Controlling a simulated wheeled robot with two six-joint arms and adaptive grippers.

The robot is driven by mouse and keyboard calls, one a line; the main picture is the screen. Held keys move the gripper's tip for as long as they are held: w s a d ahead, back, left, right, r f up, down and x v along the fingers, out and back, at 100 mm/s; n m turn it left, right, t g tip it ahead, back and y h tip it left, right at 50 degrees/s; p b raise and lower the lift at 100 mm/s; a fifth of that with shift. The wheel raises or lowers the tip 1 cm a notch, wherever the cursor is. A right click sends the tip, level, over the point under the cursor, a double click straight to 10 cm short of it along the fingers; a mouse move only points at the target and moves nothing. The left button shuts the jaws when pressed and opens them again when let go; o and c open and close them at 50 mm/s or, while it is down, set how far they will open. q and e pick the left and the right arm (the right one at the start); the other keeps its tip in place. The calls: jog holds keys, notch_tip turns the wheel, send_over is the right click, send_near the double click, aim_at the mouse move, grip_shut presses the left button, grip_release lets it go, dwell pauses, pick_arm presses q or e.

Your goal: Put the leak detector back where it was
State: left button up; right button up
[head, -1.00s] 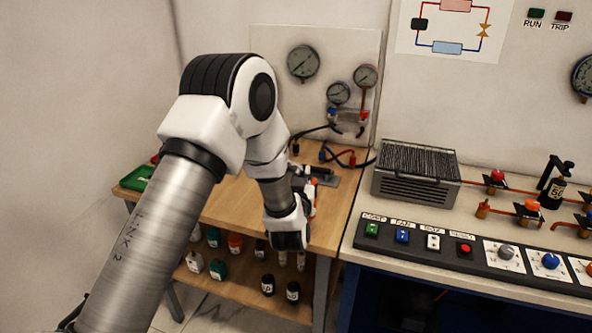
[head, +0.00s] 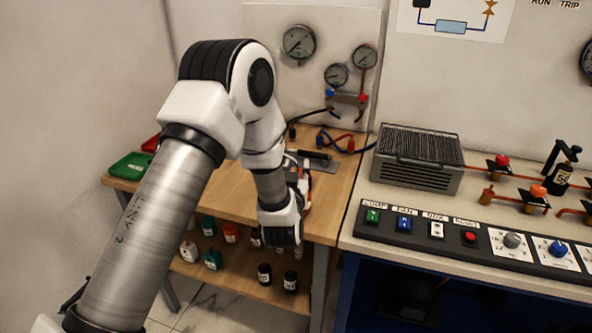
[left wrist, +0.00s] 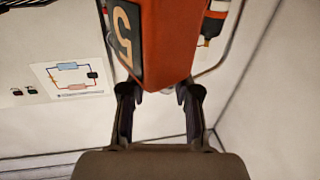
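An orange tool with a black label reading "5", which I take for the leak detector (left wrist: 165,40), fills the top middle of the left wrist view. My left gripper (left wrist: 159,90) has a dark finger on each side of its narrow lower end and appears closed on it. In the head view my left arm reaches over the wooden bench, and its wrist hides most of the gripper. Only a strip of the orange and white tool (head: 305,188) shows beside the wrist. My right gripper is out of view.
On the wooden bench (head: 335,205) are a dark plate with a black bar (head: 318,157), red and blue hoses (head: 338,142), and a green tray (head: 130,166). Several bottles stand on the lower shelf. A grey finned unit (head: 418,160) and control panel (head: 470,236) are at right.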

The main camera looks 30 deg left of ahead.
pick_arm(q)
jog(key=b+v, duration=0.2)
jog(key=v, duration=0.9)
jog(key=s+d+f+m+g+h, duration=0.1)
jog(key=s+d+f+g+h, duration=0.3)
jog(key=f, duration=0.9)
jog(key=s+f+m+g+h, duration=0.1)
jog(key=s+f+m+g, duration=0.1)
jog(key=s+f+g, duration=0.8)
jog(key=s+d+f+m+g+h, duration=0.1)
jog(key=s+d+f+g+h, duration=0.1)
jog(key=s+f, duration=1)
jog(key=shift+s+d+m+g+h, duration=0.3)
jog(key=shift+s+d+h, duration=0.1)
jog(key=shift+s+d, duration=0.4)
jog(key=shift+a, duration=0.1)
